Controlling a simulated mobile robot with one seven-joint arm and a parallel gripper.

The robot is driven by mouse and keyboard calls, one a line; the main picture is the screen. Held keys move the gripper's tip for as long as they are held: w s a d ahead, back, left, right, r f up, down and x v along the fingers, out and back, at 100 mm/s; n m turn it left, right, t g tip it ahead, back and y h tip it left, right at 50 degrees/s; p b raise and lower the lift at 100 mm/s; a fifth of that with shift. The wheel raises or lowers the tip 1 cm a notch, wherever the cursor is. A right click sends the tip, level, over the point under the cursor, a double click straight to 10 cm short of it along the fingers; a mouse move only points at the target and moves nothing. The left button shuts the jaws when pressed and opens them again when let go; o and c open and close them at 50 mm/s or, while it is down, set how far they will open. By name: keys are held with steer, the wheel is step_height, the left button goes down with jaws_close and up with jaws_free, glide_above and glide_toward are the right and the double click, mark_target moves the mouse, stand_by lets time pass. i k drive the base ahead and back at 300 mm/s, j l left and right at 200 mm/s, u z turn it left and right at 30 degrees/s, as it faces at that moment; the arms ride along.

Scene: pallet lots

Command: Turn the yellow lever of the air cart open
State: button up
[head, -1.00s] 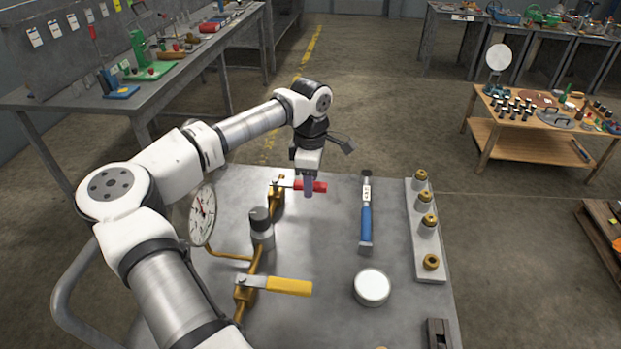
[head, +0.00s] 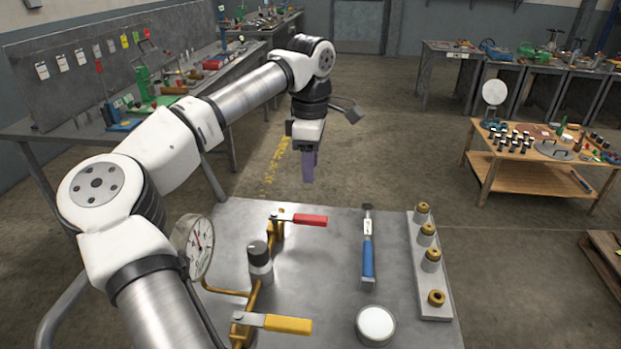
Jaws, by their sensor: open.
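The yellow lever (head: 287,325) sits on the near brass valve of the air cart (head: 330,260) and points to the right, across the brass pipe run. A red lever (head: 310,220) on the far brass valve also points right. A round pressure gauge (head: 200,246) stands left of the pipe, and a dark-capped grey fitting (head: 260,262) stands between the valves. My gripper (head: 308,180) points down in the air above the far edge of the cart, beyond the red lever and well away from the yellow one. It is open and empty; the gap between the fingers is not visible.
A blue-handled hammer-like tool (head: 367,250), a round white-topped tin (head: 375,325) and a rack of brass-topped fittings (head: 430,265) lie right of the levers. A wooden table (head: 530,170) stands at the far right. Clear cart top lies between the levers and the tool.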

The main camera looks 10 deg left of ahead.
mark_target(290, 325)
steer(key=k, duration=1)
